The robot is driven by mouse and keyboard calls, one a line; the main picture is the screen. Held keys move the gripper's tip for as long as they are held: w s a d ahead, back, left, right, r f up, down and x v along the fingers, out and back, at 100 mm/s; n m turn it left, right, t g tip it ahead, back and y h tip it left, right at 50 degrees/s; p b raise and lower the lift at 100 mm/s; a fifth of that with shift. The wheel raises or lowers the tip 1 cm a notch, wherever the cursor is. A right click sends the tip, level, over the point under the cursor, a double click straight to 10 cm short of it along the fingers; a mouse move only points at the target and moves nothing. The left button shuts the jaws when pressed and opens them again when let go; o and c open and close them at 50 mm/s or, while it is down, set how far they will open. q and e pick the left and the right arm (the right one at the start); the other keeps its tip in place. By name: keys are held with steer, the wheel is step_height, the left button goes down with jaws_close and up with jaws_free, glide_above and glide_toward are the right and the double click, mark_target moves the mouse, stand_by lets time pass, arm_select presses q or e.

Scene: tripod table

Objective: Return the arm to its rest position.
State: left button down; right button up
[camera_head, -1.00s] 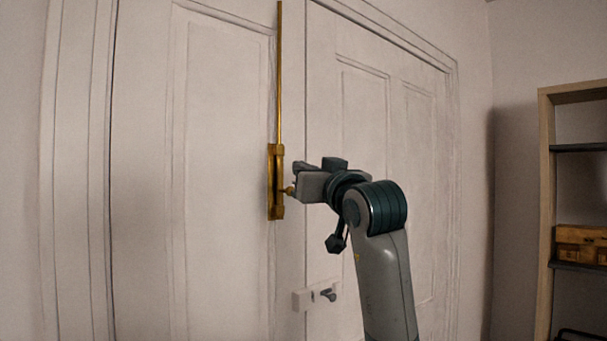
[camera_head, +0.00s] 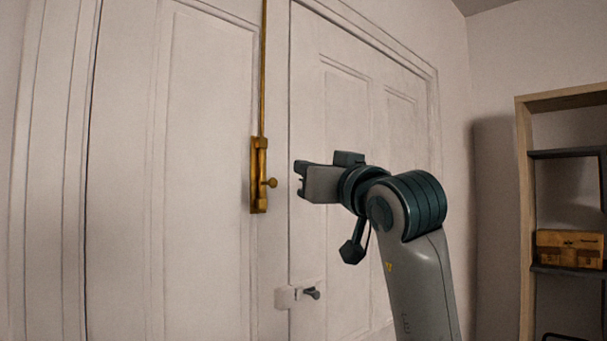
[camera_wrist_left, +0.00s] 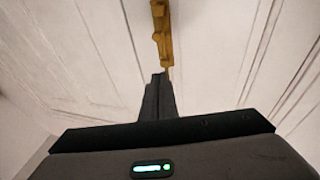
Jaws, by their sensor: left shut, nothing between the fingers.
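My left gripper (camera_head: 299,180) is shut and empty, in front of the white double door. It points left toward a brass bolt (camera_head: 259,176) on the door, with a visible gap between the fingertips and the bolt's knob (camera_head: 270,183). The arm bends at its wrist and runs down to the bottom edge. In the left wrist view the closed fingers (camera_wrist_left: 158,96) point at the brass bolt (camera_wrist_left: 162,40), just beyond the tips in the picture. My right gripper is in neither view.
A long brass rod (camera_head: 263,70) runs up from the bolt. A door lock with a dark knob (camera_head: 312,293) sits below the gripper. A wooden shelf unit (camera_head: 524,220) with a box (camera_head: 570,248) stands at the right. Bare wall lies between door and shelf.

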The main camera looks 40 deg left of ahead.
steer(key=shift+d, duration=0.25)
